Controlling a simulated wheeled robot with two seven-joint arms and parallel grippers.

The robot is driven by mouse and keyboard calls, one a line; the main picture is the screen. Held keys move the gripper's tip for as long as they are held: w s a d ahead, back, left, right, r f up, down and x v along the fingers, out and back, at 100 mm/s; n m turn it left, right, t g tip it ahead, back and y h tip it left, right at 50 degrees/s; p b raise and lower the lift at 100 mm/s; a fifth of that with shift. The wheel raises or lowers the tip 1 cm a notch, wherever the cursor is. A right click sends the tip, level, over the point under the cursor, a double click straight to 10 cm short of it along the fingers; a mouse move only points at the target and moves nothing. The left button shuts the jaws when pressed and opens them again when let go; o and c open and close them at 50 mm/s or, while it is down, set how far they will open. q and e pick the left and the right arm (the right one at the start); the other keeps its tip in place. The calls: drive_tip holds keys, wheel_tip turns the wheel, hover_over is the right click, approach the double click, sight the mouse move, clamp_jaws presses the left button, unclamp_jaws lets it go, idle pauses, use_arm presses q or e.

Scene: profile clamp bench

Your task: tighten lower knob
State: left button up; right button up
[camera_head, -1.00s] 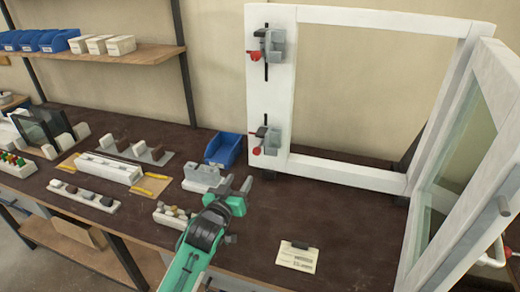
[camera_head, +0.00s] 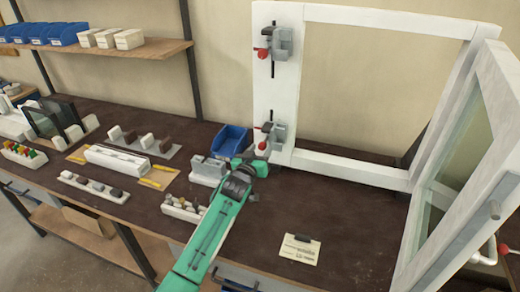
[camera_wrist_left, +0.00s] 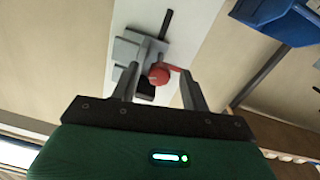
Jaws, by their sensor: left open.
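The lower clamp (camera_head: 276,134) is a grey block on the left upright of the white frame, with a red knob (camera_head: 262,146) low on its left side. My left gripper (camera_head: 259,156) is right at this knob and partly covers the clamp. In the left wrist view the gripper (camera_wrist_left: 158,82) is open, with one finger on each side of the red knob (camera_wrist_left: 159,76). Whether the fingers touch the knob cannot be told. A grey clamp body (camera_wrist_left: 133,52) shows behind it. My right gripper is not in view.
The upper clamp (camera_head: 280,43) with its own red knob sits higher on the white frame (camera_head: 283,95). A blue bin (camera_head: 231,141) and a grey block (camera_head: 208,169) stand left of the gripper. A hinged sash is at right. A paper card (camera_head: 300,249) lies on the bench.

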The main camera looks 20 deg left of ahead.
use_arm(q)
drive_tip(key=shift+w, duration=0.15)
drive_tip(key=c, duration=1)
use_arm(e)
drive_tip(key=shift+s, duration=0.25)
use_arm(q)
drive_tip(key=shift+m, duration=0.3)
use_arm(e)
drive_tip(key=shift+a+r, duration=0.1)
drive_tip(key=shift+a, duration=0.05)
use_arm(q)
drive_tip(key=shift+m, duration=0.3)
drive_tip(key=shift+m+p, duration=0.45)
drive_tip(key=shift+m, duration=0.65)
drive_tip(key=m, duration=0.4)
drive_tip(key=shift+m+p, duration=0.4)
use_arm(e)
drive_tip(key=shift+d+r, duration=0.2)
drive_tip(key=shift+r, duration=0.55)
